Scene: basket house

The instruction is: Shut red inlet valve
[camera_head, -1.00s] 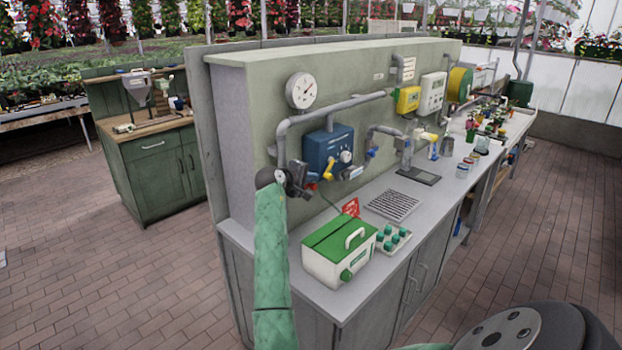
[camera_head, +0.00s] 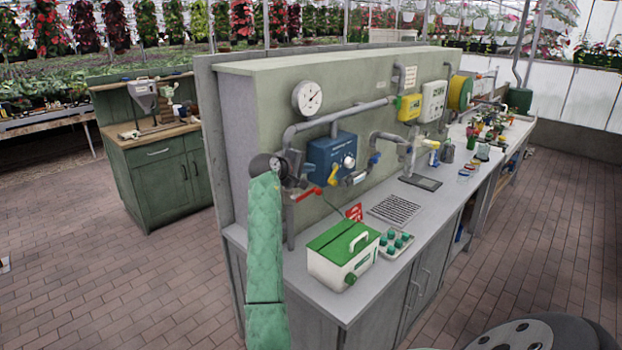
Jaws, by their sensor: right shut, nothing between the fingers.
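The red inlet valve's lever (camera_head: 307,194) sticks out to the right from the grey vertical pipe (camera_head: 291,235), nearly level with its free end slightly raised. The gripper and wrist partly hide the pipe and the valve body.
A blue box (camera_head: 331,158) with a yellow lever (camera_head: 334,176) is close to the right of my gripper. A pressure gauge (camera_head: 307,98) hangs above. A green-lidded case (camera_head: 343,254) and tray of green-capped items (camera_head: 395,243) stand on the grey counter (camera_head: 372,285) below.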

